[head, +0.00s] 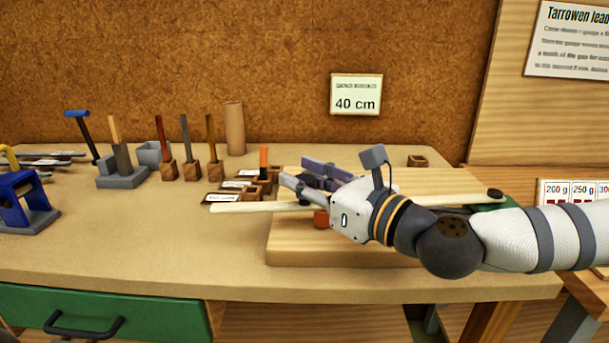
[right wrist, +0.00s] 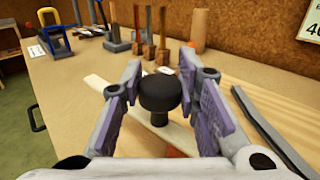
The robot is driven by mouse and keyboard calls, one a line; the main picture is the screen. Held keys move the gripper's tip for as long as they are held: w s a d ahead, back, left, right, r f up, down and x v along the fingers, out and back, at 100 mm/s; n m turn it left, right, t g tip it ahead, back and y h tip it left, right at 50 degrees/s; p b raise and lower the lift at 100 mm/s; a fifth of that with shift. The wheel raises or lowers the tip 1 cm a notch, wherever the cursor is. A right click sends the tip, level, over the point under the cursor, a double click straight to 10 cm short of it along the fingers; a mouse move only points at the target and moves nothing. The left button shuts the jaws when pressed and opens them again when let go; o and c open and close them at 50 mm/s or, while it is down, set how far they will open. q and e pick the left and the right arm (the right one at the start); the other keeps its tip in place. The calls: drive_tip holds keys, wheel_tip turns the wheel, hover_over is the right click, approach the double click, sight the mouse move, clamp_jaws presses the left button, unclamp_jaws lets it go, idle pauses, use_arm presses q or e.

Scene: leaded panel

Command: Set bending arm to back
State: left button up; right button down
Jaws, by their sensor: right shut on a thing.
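The bending arm appears to be a long pale wooden bar (head: 250,206) lying across a thick wooden board (head: 300,252) on the bench. Its left end sticks out past the board's left edge. In the right wrist view, the bar (right wrist: 103,86) carries an upright black knob (right wrist: 160,93). My right gripper (head: 306,182) is over the bar, left of the board's middle. In the right wrist view, its purple-padded fingers (right wrist: 160,100) are shut on the knob, one on each side. My left gripper is not in view.
An orange piece (head: 321,218) sits under the gripper. A black disc (head: 495,194) is at the board's right end. Grey strips (right wrist: 268,130) lie right of the knob. Wooden blocks holding tools (head: 190,168) and a cardboard tube (head: 234,128) stand behind.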

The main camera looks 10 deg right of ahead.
drive_tip(key=shift+s+a+f, duration=0.15)
drive_tip(key=c, duration=1.3)
unclamp_jaws()
drive_tip(key=shift+o, duration=0.4)
drive_tip(key=shift+s, duration=0.1)
drive_tip(key=v, duration=0.7)
drive_tip(key=shift+s, duration=0.25)
